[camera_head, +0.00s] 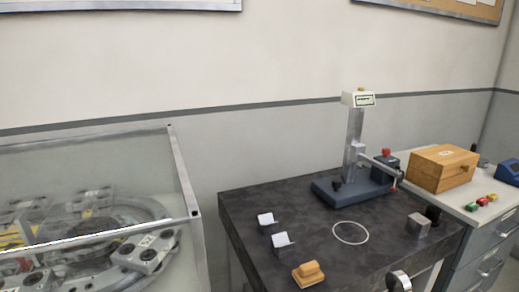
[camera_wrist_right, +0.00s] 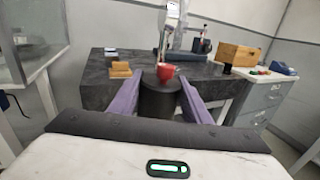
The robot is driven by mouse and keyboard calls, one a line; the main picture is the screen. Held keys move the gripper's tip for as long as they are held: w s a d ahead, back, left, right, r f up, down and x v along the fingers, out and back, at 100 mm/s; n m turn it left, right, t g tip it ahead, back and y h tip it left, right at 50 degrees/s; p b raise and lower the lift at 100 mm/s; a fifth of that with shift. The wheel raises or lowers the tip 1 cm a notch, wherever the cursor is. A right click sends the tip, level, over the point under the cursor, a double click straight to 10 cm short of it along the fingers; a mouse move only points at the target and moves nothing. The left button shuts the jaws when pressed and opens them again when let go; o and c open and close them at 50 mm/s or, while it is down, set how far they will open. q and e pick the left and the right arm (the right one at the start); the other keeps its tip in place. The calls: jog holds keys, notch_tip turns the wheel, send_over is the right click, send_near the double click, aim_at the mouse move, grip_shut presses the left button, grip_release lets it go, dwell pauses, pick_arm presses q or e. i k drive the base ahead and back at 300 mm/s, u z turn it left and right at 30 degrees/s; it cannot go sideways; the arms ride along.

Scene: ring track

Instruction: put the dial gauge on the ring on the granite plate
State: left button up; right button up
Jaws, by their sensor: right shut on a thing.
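The granite plate (camera_head: 245,203) is a dark, mottled tabletop, and it also shows in the right wrist view (camera_wrist_right: 100,90). A thin white ring (camera_head: 351,233) is marked on its bare middle. My right gripper (camera_wrist_right: 161,76), with purple fingers, is shut on a dark round body with a red part, which I take to be the dial gauge (camera_wrist_right: 160,100). The gauge seems to show in the head view as a round, silver-rimmed piece (camera_head: 401,281) at the plate's front edge, apart from the ring. Its face is hidden in the wrist view. My left gripper is not in view.
A stand with a column (camera_head: 354,140) is behind the ring. Two white angled pieces (camera_head: 282,243) and a yellow block (camera_head: 308,273) are left of it; a metal cube (camera_head: 418,225) and dark cylinder (camera_head: 433,213) are right. A wooden box (camera_head: 443,167) stands on the side cabinet.

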aim_at(352, 237)
jog(key=k, duration=0.5)
jog(key=z, duration=2.05)
jog(key=i, duration=1.25)
jog(key=u, duration=3.25)
